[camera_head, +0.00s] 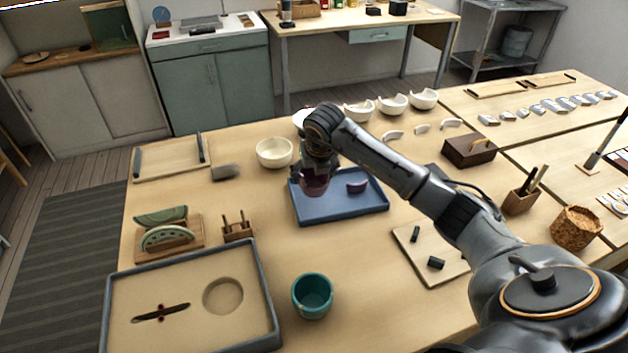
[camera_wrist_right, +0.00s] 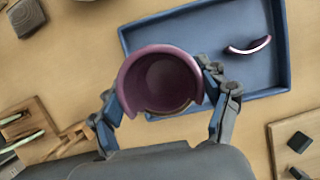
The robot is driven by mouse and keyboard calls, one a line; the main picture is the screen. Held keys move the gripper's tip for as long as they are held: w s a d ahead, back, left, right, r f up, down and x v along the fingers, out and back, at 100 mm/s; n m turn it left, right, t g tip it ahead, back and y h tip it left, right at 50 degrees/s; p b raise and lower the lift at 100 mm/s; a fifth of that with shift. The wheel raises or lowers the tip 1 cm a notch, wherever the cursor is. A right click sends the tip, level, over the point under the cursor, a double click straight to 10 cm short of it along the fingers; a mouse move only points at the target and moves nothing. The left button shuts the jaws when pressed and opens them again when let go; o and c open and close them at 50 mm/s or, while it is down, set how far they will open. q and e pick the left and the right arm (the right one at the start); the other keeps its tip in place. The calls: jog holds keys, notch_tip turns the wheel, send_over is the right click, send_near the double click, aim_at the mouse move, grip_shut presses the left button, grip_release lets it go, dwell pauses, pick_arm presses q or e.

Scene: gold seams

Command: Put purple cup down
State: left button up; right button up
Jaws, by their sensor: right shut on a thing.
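The purple cup (camera_head: 313,182) is in my right gripper (camera_head: 318,170), over the left part of the blue tray (camera_head: 340,213). In the right wrist view the purple cup (camera_wrist_right: 160,80) shows its open mouth, with a gap in its rim on the near side. The fingers of my right gripper (camera_wrist_right: 165,105) close on it from both sides. Whether the cup's base touches the tray is hard to tell. A purple shard (camera_head: 357,186) lies in the right part of the blue tray, and the shard (camera_wrist_right: 248,46) shows a pale broken edge. My left gripper is not in view.
A cream bowl (camera_head: 274,152) stands behind the tray's left side. A teal cup (camera_head: 312,296) stands in front. A grey-rimmed tray (camera_head: 255,300) with a round recess lies front left. A small wooden stand (camera_head: 237,229) is left of the blue tray.

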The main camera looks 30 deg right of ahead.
aim_at(314, 184)
jog(key=shift+w+d+f, duration=0.25)
jog(key=shift+w+f, duration=0.1)
jog(key=shift+f, duration=0.2)
notch_tip(314, 184, down, 2)
jog(key=shift+f+p, duration=0.15)
jog(key=shift+p, duration=0.45)
jog(key=shift+f, duration=0.4)
jog(key=shift+f, duration=0.15)
jog(key=o, duration=1.1)
